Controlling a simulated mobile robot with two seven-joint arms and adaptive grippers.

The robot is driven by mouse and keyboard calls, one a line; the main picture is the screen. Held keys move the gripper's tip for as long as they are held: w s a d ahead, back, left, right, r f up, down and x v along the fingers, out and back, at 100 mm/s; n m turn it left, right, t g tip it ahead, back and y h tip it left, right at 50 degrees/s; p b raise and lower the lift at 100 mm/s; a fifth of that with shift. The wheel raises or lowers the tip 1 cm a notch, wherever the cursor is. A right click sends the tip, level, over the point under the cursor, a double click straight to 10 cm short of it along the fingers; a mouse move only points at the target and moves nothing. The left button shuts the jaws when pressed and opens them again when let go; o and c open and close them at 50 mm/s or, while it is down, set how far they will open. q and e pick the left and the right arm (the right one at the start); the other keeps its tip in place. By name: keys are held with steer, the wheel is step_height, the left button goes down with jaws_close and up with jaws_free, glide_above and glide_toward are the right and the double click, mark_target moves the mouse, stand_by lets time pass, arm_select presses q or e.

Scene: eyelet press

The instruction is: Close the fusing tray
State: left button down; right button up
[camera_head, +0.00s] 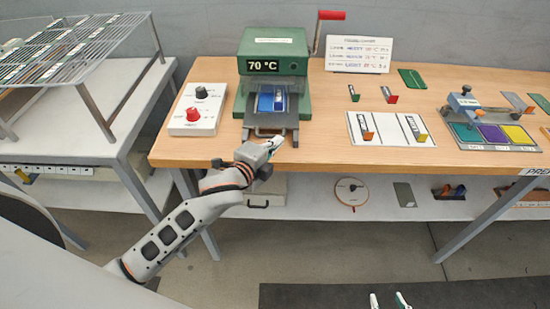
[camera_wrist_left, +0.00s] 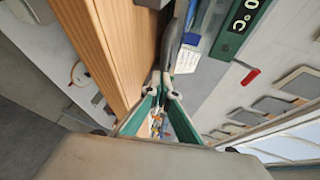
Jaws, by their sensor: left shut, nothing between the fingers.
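The green fusing press (camera_head: 272,50) stands at the back left of the wooden table, its display reading 70 °C. Its grey tray (camera_head: 282,121) is out toward the front, with a blue-and-white piece (camera_head: 271,100) on it and a grey handle (camera_head: 262,134) at its front edge. My left gripper (camera_head: 277,142) is shut and empty, in front of the tray by the handle's right side. I cannot tell whether it touches the handle. In the left wrist view its fingertips (camera_wrist_left: 166,77) are together. My right gripper (camera_head: 389,301) shows only its separated fingertips at the bottom edge.
A control box (camera_head: 198,108) with a red knob stands left of the press. A lever with a red grip (camera_head: 331,15) rises at the press's right. A white mat (camera_head: 390,128) and a fixture with coloured pads (camera_head: 493,134) lie further right. A lower shelf (camera_head: 320,200) holds several items.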

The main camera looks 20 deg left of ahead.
mark_target(278, 127)
arm_select(q)
steer(key=w, duration=0.2)
steer(key=w+a, duration=0.1)
steer(key=w, duration=0.1)
steer(key=w+a, duration=0.1)
steer(key=w, duration=0.1)
steer(key=shift+r, duration=0.15)
steer(key=shift+w+a, duration=0.1)
